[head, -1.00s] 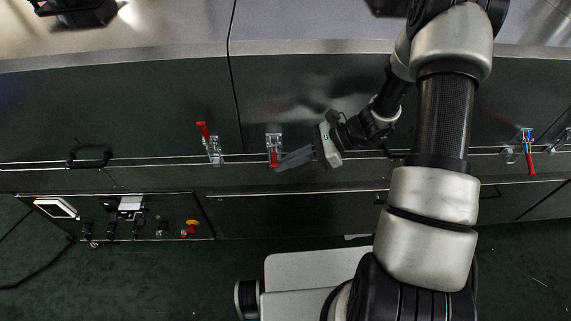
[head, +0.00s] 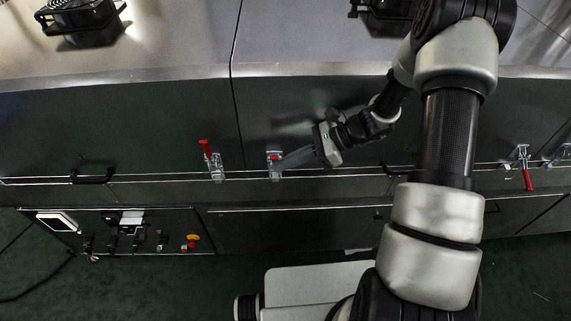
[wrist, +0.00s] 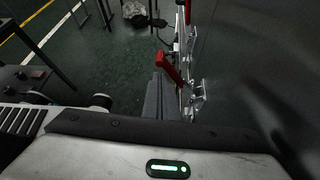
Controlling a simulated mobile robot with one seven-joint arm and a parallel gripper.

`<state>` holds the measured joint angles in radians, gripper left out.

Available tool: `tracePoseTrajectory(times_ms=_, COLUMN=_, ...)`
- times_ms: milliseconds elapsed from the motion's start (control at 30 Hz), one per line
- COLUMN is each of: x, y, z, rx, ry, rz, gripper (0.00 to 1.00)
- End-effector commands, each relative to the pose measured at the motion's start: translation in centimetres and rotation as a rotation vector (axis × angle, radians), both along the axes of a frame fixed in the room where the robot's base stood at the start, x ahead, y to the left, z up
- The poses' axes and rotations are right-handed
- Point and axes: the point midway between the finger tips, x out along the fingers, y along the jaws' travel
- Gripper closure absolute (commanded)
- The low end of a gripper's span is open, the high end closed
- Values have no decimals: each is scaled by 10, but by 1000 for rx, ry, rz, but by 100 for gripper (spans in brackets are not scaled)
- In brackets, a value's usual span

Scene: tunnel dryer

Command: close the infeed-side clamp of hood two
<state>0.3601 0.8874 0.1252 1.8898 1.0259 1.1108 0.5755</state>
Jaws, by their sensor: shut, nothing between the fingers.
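A toggle clamp with a red handle (head: 274,158) sits on the front of the hood right of the vertical seam. In the head view its handle looks short, as if it points outward. In the wrist view this red handle (wrist: 172,70) sticks out from its metal bracket, just beyond my fingers. My gripper (head: 283,163) is shut and empty, its fingertips right beside this clamp; I cannot tell whether they touch the handle. The fingers also show in the wrist view (wrist: 160,95). Which clamp is infeed-side is not marked.
Left of the seam, another clamp (head: 212,160) has its red handle up. A clamp at the far right (head: 525,168) has its red handle down. A control panel (head: 130,230) with a yellow-red button is lower left. Dark floor (head: 150,290) lies in front.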

Motion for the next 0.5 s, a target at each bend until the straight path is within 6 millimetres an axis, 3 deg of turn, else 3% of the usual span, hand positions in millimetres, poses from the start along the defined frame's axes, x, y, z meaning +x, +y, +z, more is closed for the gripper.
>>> tracePoseTrajectory(times_ms=500, x=1, y=1, z=9, rx=3, ry=-4, rz=1, gripper=100)
